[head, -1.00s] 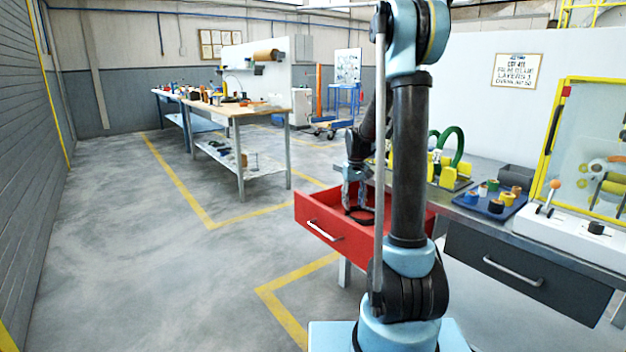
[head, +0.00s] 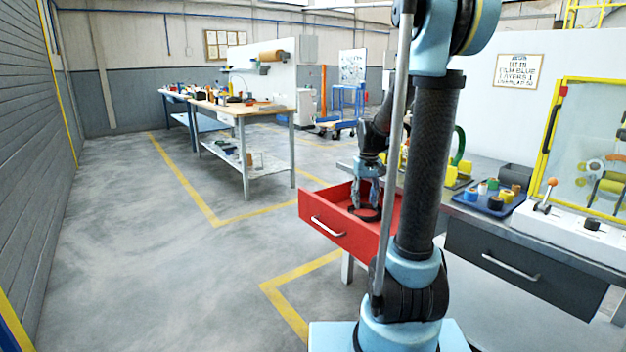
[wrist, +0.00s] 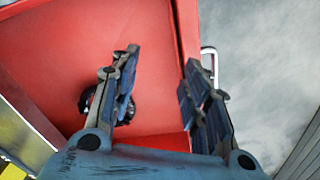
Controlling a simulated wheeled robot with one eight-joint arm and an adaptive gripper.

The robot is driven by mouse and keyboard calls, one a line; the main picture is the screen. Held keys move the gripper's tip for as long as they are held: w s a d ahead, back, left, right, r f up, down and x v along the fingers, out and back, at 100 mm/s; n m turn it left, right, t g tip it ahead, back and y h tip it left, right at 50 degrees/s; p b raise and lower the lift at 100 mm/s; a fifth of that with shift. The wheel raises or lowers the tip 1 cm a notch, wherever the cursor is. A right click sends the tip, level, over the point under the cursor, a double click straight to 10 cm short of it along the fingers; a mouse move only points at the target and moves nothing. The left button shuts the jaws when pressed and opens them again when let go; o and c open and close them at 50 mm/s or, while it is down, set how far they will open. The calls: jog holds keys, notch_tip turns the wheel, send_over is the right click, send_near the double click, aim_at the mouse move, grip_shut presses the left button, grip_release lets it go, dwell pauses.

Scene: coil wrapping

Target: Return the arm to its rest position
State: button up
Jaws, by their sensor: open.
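My gripper (head: 367,200) hangs over the open red drawer (head: 335,238) in the head view, fingers pointing down. In the wrist view my gripper (wrist: 160,85) has its two fingers apart with nothing between them. A dark round object (wrist: 90,100) lies on the drawer floor beside and partly behind the left finger. In the head view a dark ring-like shape (head: 365,214) shows in the drawer just under the fingertips. I cannot tell whether the fingers touch it.
A grey drawer (head: 520,270) is shut under the bench to the right. A blue tray (head: 480,205) with several coloured rolls and a machine with a yellow frame (head: 550,130) stand on that bench. Open floor (head: 150,270) lies to the left.

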jog(key=s+r+m, duration=0.1)
jog(key=s+r, duration=0.1)
jog(key=s, duration=1.3)
jog(key=s+f, duration=0.3)
jog(key=s, duration=0.3)
jog(key=s+d+f+m+t, duration=0.1)
jog(key=s+f, duration=0.2)
jog(key=s, duration=0.3)
jog(key=shift+s+f+t, duration=0.25)
jog(key=shift+s+t, duration=0.05)
jog(key=shift+w, duration=0.1)
jog(key=shift+w+f, duration=0.2)
jog(key=shift+w, duration=0.15)
jog(key=shift+c, duration=0.6)
